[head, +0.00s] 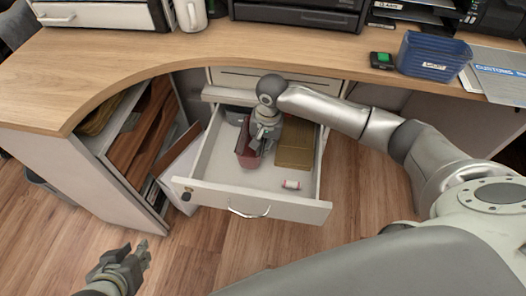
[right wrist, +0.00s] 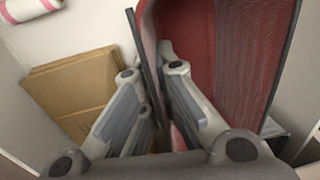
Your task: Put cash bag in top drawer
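The top drawer (head: 225,193) is pulled out under the counter. The dark red cash bag (head: 245,154) is upright inside it, towards the left; whether it touches the drawer floor is hard to tell. My right gripper (head: 256,142) reaches down into the drawer at the bag. In the right wrist view its fingers (right wrist: 165,75) close together on the bag's edge, with the red bag (right wrist: 235,60) filling the upper right. My left gripper (head: 138,253) is empty, low at the left over the floor, its fingers apart.
In the drawer are brown cardboard pieces (head: 294,147) and a white-and-pink roll (head: 291,185). The counter top (head: 130,50) bears a blue bin (head: 433,56) and a small green-screened device (head: 381,60). An open shelf unit (head: 130,130) stands left of the drawer.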

